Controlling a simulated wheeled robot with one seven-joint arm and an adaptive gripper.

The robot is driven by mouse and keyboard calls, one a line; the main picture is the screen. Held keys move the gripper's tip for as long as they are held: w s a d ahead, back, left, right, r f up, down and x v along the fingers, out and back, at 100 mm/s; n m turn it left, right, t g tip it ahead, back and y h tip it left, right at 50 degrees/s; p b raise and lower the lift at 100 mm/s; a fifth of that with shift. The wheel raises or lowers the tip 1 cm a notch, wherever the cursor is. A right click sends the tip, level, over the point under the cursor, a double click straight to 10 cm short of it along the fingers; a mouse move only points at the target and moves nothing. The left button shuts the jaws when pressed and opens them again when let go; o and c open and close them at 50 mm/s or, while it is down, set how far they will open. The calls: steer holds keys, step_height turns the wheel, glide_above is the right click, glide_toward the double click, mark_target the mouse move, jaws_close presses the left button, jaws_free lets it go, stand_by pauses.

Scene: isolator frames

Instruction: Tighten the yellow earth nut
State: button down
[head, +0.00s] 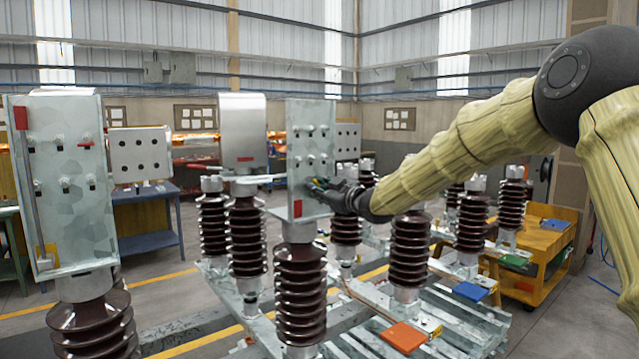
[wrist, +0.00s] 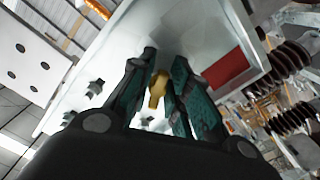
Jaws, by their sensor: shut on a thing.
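The yellow earth nut (wrist: 157,92) shows in the wrist view between the two dark fingers of my gripper (wrist: 160,95). The fingers are shut on it, close against the metal plate (wrist: 95,60). In the head view my gripper (head: 322,190) is at the lower part of the middle galvanized plate (head: 311,145), above a brown ribbed insulator (head: 300,290). There the nut is hidden by my gripper. I cannot tell how far the nut is turned.
Several bolts (wrist: 95,88) stand out of the same plate, near my fingers. A red label (wrist: 226,68) is to the right. Another bolted plate (head: 65,180) stands at the left in the head view. Several brown insulators (head: 410,250) stand behind and below my arm.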

steer(key=shift+a+f+m+p, duration=0.1)
steer(key=shift+m+p, duration=0.8)
steer(key=shift+m, duration=1.2)
steer(key=c, duration=1.5)
jaws_free()
steer(key=shift+s, duration=0.1)
steer(key=v, duration=1.2)
